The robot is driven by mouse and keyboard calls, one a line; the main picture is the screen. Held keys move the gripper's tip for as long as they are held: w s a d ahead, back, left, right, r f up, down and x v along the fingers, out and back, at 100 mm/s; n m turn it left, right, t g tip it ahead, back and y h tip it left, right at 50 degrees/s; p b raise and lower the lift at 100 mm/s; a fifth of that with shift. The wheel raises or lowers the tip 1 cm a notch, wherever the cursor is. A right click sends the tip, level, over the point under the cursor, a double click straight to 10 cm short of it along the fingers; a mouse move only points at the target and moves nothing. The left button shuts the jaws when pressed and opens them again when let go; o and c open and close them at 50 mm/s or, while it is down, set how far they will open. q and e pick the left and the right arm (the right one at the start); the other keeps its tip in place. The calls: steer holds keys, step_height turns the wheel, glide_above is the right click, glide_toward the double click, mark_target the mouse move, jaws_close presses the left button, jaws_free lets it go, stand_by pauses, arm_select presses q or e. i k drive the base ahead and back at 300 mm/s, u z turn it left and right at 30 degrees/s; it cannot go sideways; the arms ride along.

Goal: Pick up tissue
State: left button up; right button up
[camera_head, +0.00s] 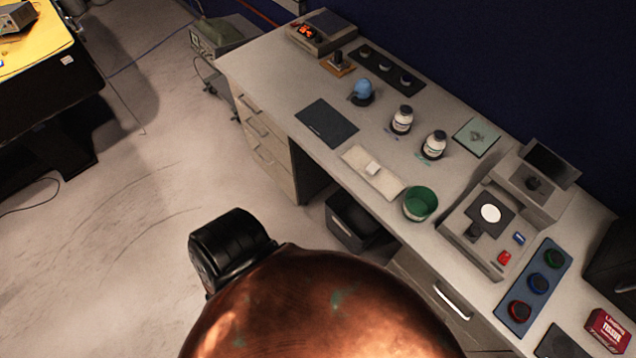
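The tissue box (608,328) is a small red box with white lettering that reads "TISSUE". It sits on the long grey bench (285,70) in the bottom right corner of the head view, near the picture's edge. Neither of my grippers shows in this view.
A blue tray with red, blue and green round pieces (540,285) lies left of the tissue box. A dark flat mat (562,343) lies beside it. A weighing device (490,225), a green bowl (420,204) and white bottles (402,120) stand farther along the bench.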

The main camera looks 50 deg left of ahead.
mark_target(372, 168)
steer(key=u, duration=0.05)
steer(key=k, duration=0.4)
steer(key=u, duration=0.7)
steer(key=i, duration=0.8)
steer(key=u, duration=0.35)
